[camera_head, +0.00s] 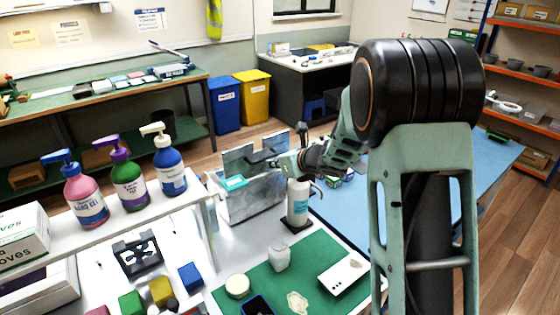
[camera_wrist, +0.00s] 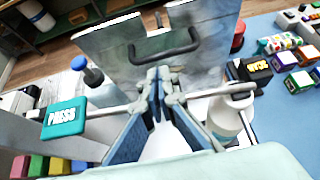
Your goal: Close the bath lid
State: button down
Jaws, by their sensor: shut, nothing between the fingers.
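In the head view grey panels (camera_head: 237,160) stand up above the box. My gripper (camera_wrist: 158,84) is shut and empty, its tips just in front of the panel below the handle; I cannot tell whether they touch it. It also shows in the head view (camera_head: 262,160), over the bath. The bath's inside is hidden.
A teal PRESS tab (camera_wrist: 65,118) sticks out left of the gripper. A white bottle (camera_head: 298,203) stands close on the right. Pump bottles (camera_head: 130,180) stand on a shelf at left.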

jog(key=shift+x, duration=1.65)
jog(key=shift+a+r, duration=0.1)
jog(key=shift+w+a+r, duration=0.15)
jog(key=shift+w+r, duration=0.05)
jog(key=shift+w, duration=0.15)
